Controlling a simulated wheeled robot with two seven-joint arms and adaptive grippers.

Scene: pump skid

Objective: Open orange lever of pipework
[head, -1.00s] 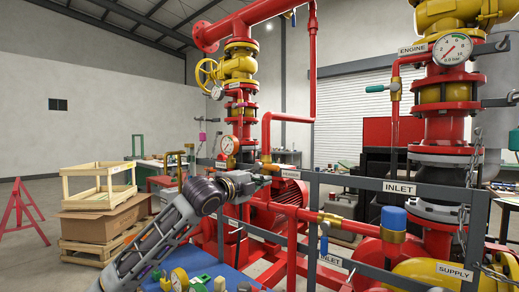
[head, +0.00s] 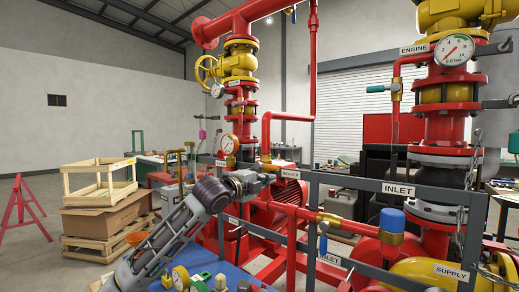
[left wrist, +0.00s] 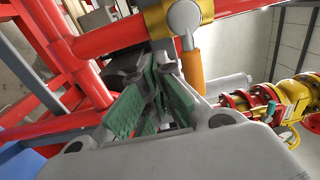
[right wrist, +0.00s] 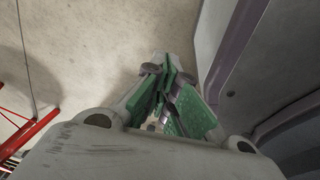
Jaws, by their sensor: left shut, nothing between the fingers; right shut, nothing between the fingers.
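The orange lever (left wrist: 194,70) shows in the left wrist view as a short rounded handle hanging from a round grey valve hub (left wrist: 184,17) on a red pipe. My left gripper (left wrist: 163,62) is shut and empty just left of the lever; I cannot tell if they touch. In the head view my left gripper (head: 262,181) is at the skid's grey rail, in front of the red pipework, and the lever is not clearly visible there. My right gripper (right wrist: 166,68) is shut and empty over bare floor in the right wrist view.
A grey rail with an INLET label (head: 397,188) crosses the skid's front. A blue-handled valve (head: 323,244), a blue cap (head: 392,219) and a teal lever (head: 375,88) sit to the right. Wooden crates (head: 98,186) stand at the left. Small parts lie on a blue surface (head: 242,278) below.

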